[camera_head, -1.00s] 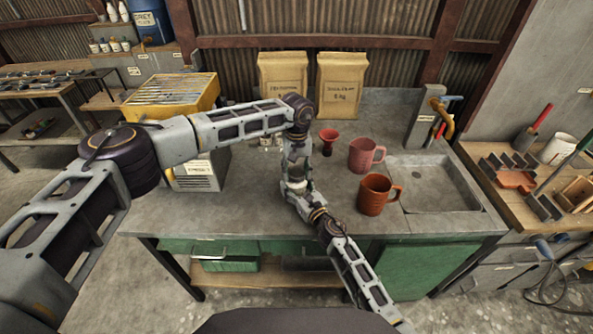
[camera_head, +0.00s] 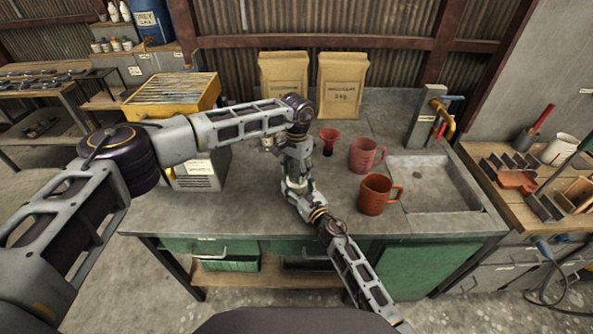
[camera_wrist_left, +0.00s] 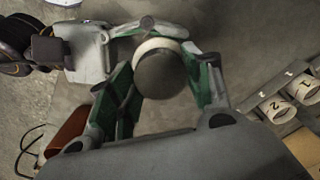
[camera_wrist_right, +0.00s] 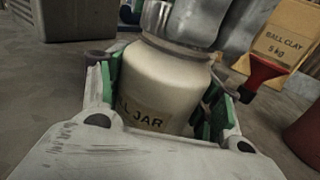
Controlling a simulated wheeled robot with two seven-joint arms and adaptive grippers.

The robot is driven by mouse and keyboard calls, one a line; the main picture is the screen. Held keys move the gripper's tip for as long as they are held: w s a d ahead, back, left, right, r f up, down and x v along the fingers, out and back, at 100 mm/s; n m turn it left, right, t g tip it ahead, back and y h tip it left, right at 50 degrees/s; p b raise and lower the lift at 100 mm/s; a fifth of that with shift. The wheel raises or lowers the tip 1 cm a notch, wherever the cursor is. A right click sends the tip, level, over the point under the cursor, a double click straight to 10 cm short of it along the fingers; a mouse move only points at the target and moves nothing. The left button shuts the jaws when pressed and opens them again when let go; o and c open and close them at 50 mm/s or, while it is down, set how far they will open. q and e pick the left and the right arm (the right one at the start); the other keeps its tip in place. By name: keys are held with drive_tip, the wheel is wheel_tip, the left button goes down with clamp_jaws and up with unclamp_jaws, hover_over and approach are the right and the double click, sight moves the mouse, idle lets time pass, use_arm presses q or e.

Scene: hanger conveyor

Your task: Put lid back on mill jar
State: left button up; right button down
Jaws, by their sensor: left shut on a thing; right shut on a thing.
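The cream mill jar (camera_wrist_right: 165,85), its label partly reading "JAR", stands upright between the green-padded fingers of my right gripper (camera_wrist_right: 165,100), which is shut on it. The grey metal lid (camera_wrist_right: 158,18) is at the jar's mouth. In the left wrist view the lid shows as a dark disc (camera_wrist_left: 160,73) with the jar's cream rim (camera_wrist_left: 158,44) curving past its upper edge. My left gripper (camera_wrist_left: 162,85) is shut on the lid. I cannot tell whether the lid is fully seated. In the head view my arms mostly hide the jar.
On the grey bench (camera_head: 240,205), a red funnel (camera_head: 329,136), pink mug (camera_head: 364,155) and brown mug (camera_head: 375,195) stand right of my grippers. A sink (camera_head: 432,183) lies further right. Two paper bags (camera_head: 341,87) stand behind. The bench's front left is clear.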

use_arm(q)
drive_tip(key=shift+w+r, duration=0.1)
idle(0.3)
drive_tip(key=o, duration=1)
drive_tip(key=shift+r, duration=2.2)
drive_tip(key=shift+c, duration=0.3)
